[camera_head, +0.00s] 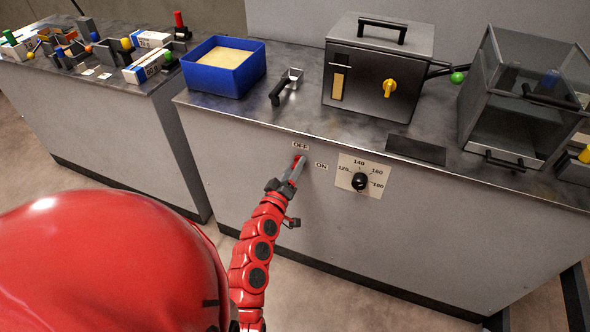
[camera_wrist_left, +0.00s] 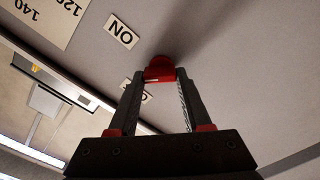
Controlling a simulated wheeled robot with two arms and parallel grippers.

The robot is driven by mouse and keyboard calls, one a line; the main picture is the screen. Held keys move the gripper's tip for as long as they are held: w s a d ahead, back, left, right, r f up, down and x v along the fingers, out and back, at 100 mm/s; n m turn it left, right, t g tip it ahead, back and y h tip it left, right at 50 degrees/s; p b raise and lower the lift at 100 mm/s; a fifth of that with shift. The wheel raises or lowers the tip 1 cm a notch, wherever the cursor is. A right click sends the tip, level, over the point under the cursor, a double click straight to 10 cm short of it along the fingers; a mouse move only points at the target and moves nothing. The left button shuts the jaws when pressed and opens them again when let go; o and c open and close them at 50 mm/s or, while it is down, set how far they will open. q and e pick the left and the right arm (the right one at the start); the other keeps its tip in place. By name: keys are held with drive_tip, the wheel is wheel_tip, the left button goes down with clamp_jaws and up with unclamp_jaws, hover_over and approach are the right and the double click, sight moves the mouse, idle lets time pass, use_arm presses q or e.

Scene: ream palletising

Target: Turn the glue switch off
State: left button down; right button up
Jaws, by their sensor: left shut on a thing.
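The glue switch is a small red lever on the grey front panel of the bench. It shows between my left fingertips in the left wrist view (camera_wrist_left: 160,69). The OFF label (camera_head: 300,145) is just above the fingertips in the head view, and the ON label (camera_head: 321,166) is to their right. In the left wrist view a finger partly covers the OFF label. My left gripper (camera_head: 298,165) is shut on the red lever. The gripper hides the lever's base, so its exact angle cannot be told. My right gripper is not in view.
A black dial (camera_head: 360,181) on a temperature plate sits right of the switch. On the bench top are a blue bin (camera_head: 205,76), a dark machine box (camera_head: 365,85) and a clear-sided box (camera_head: 520,118). The panel below the switch is bare.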

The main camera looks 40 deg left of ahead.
use_arm(q)
drive_tip(key=n, duration=0.3)
drive_tip(key=shift+a+f+n, duration=0.1)
drive_tip(key=shift+a+n, duration=0.05)
drive_tip(key=shift+n, duration=2.45)
drive_tip(key=shift+c, duration=1.7)
unclamp_jaws()
